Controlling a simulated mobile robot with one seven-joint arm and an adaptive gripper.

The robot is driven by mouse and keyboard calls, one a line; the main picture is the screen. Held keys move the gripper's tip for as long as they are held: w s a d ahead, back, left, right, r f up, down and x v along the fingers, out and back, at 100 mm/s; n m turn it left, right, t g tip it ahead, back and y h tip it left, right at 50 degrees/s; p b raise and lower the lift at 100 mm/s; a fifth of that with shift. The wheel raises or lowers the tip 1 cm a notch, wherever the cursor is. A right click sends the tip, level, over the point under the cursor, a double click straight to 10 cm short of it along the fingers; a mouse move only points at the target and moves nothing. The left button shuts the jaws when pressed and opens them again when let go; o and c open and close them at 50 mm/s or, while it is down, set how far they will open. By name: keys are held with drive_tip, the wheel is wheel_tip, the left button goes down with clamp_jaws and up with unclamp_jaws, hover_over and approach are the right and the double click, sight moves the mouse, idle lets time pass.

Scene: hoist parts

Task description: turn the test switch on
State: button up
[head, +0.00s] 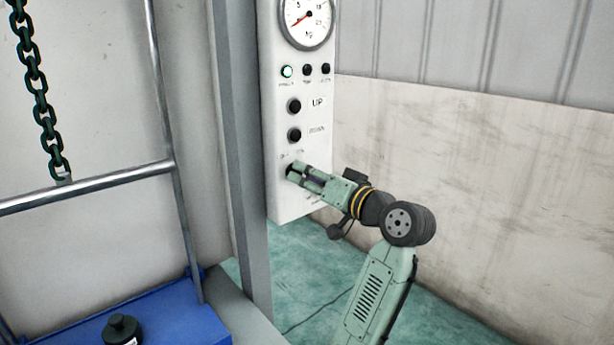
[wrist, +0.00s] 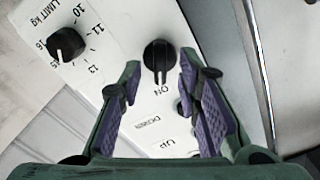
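The black rotary switch (wrist: 158,56) with the lettering "ON" beside it is on the white control panel (head: 279,205). In the wrist view its raised grip runs roughly up and down the picture, with "ON" just below it. I cannot read a "test" label on it. My gripper (head: 291,172) reaches the lower part of the panel in the head view and largely hides the switch there. In the wrist view my gripper (wrist: 160,68) is open, its purple-padded fingers on either side of the switch, with visible gaps. I cannot tell how deep the fingertips reach.
A "LIMIT kg" knob (wrist: 66,44) sits beside the switch. The UP button (head: 294,105) and DOWN button (head: 294,135) are above my gripper, with a lit green lamp (head: 287,72) and gauge (head: 307,18) higher. A grey post (head: 243,150) stands left of the panel.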

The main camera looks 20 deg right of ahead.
drive_tip(key=v, duration=1.1)
drive_tip(key=shift+s, duration=0.25)
